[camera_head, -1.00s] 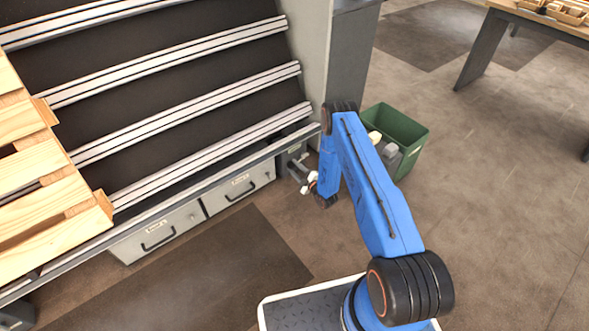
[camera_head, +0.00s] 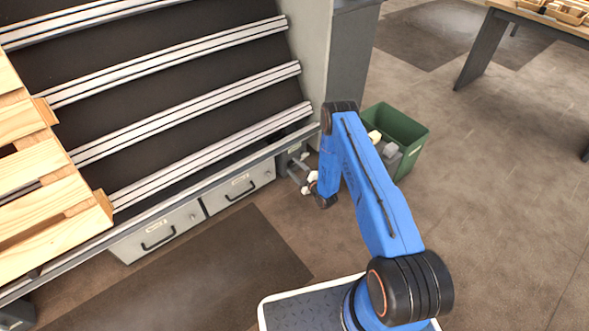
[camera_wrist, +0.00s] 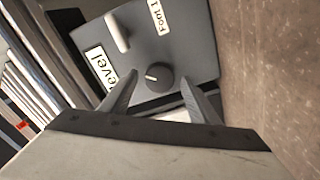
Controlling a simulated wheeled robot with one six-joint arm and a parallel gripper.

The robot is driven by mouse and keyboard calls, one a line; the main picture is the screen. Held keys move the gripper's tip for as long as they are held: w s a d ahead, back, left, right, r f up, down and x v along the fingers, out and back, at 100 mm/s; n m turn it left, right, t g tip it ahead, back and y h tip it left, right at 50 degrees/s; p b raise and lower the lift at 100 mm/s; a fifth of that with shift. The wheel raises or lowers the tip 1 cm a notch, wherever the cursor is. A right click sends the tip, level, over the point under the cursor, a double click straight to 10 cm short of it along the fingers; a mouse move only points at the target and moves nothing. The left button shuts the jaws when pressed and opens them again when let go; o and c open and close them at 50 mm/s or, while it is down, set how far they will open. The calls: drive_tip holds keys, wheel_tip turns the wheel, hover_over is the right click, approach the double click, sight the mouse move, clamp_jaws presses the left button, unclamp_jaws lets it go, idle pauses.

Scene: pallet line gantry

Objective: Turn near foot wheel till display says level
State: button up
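A grey box (camera_wrist: 190,45) with a dark round knob (camera_wrist: 158,76) fills the upper middle of the wrist view. The knob has a pale pointer mark. In the head view my gripper (camera_head: 309,183) is low beside the rack's right end, small and partly hidden by my arm.
A rack with sloping rails (camera_head: 200,110) fills the left, with a wooden pallet (camera_head: 40,190) on it and drawers (camera_head: 240,190) below. A green bin (camera_head: 412,130) stands just behind my arm. The floor at right is clear up to a table (camera_head: 545,22).

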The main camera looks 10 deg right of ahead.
drive_tip(key=v, duration=1.7)
drive_tip(key=shift+s, duration=0.2)
drive_tip(key=shift+d, duration=0.1)
